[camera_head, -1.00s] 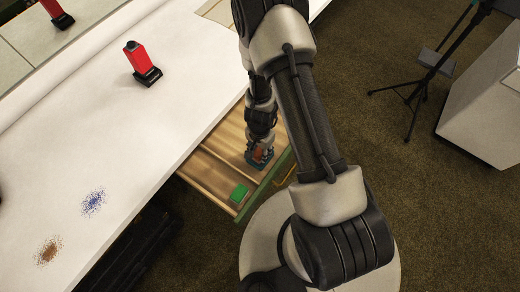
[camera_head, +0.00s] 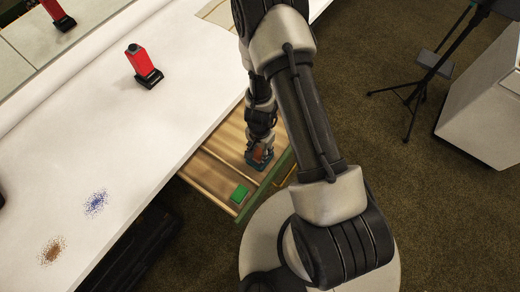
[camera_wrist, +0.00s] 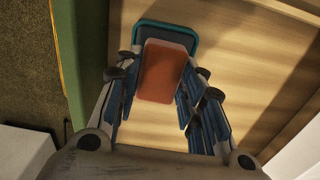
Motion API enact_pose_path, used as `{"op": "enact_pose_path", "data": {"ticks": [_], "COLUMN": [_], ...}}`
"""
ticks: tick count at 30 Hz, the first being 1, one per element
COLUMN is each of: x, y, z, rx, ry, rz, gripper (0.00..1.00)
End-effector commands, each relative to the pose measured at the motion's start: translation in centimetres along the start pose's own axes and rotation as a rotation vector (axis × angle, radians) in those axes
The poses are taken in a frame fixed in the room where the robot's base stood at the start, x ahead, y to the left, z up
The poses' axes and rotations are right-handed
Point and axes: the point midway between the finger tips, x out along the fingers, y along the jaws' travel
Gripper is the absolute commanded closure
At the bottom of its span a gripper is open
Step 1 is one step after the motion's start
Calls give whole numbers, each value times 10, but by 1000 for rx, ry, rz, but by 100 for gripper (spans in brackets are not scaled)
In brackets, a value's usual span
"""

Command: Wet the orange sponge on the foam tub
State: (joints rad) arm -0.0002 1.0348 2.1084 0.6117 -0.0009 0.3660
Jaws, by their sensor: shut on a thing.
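The orange sponge (camera_wrist: 163,72) is between the blue-lined fingers of my gripper (camera_wrist: 158,82) in the wrist view. My gripper is shut on it. The teal tub (camera_wrist: 190,36) is just beyond the sponge, and its rounded rim shows around the sponge's far end. Whether the sponge touches the foam is hidden. In the head view my gripper (camera_head: 259,146) points down at the tub (camera_head: 250,163) in the open wooden drawer, and the sponge (camera_head: 260,155) shows only in part.
Drawer dividers and a green front edge are close by. The white table (camera_head: 110,120) holds a red upright object (camera_head: 141,64) and blue and brown speckled patches (camera_head: 95,203).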

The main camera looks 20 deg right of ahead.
Motion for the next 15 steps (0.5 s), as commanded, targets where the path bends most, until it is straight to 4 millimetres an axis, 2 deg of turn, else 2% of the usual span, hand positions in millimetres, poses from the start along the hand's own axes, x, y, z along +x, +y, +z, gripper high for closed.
{"op": "enact_pose_path", "data": {"ticks": [1,15], "x": [-8,-46], "y": [0,0], "z": [0,0], "rx": [0,0], "ry": [0,1], "rz": [-1,-1], "gripper": [83,83]}}
